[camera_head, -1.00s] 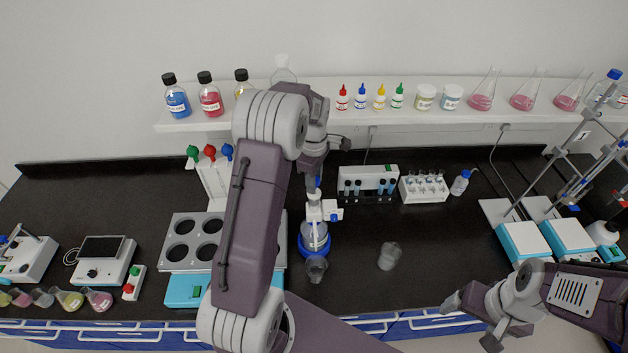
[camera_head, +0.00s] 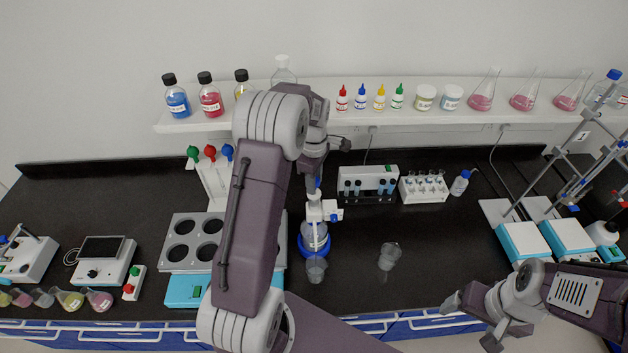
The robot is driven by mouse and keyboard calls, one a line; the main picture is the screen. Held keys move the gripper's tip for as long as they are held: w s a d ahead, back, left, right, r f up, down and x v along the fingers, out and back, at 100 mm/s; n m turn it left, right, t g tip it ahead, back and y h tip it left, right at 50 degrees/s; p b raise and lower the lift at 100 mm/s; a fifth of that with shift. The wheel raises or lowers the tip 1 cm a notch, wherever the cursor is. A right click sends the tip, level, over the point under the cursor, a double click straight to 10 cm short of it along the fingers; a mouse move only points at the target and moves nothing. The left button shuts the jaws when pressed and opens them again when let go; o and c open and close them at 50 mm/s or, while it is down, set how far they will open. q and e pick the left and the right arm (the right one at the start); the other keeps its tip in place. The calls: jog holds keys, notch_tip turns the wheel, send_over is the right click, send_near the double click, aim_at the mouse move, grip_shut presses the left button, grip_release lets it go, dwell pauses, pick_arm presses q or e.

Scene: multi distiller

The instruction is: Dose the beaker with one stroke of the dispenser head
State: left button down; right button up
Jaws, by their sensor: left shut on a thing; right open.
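The dispenser bottle (camera_head: 314,238) stands upright on the bench in a blue ring base, with a white and blue dispenser head (camera_head: 323,211) on top. A small clear beaker (camera_head: 316,268) stands right in front of the bottle, close to it. My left gripper (camera_head: 318,176) comes down from above and is shut on the top of the dispenser head; my arm partly hides the fingers. My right gripper (camera_head: 471,322) is open and empty at the front edge of the bench, well to the right of the bottle.
Another clear beaker (camera_head: 389,256) stands to the right of the bottle. Vial racks (camera_head: 424,188) stand behind it. A grey block with round wells (camera_head: 182,226) lies to the left, partly behind my arm. A shelf (camera_head: 300,116) with bottles runs along the wall. Bench right of the second beaker is clear.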

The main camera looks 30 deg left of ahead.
pick_arm(q)
jog(key=shift+f+b, duration=0.6)
jog(key=shift+f, duration=0.5)
jog(key=c, duration=0.9)
grip_release()
jog(key=shift+r, duration=0.1)
jog(key=shift+c, duration=0.2)
jog(key=shift+r+b, duration=0.3)
jog(key=shift+r, duration=0.15)
notch_tip(320, 180, up, 8)
jog(key=shift+s+d+r+b, duration=0.1)
jog(key=shift+b, duration=0.95)
